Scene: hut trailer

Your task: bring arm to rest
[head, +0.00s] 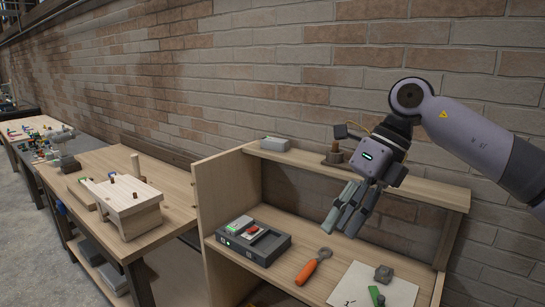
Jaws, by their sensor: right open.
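My right gripper (347,209) comes in from the right on my raised arm. It hangs over the wooden shelf unit (295,221) with its grey fingers pointing down. The fingers are apart and nothing shows between them. My left gripper is not in this view.
Below the gripper lie an orange-handled tool (308,271), a dark box with a red button (253,241) and a white sheet (398,290) with small parts. A grey box (275,143) sits on the upper ledge. A workbench (165,182) with a wooden box (130,206) stands left. A brick wall is behind.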

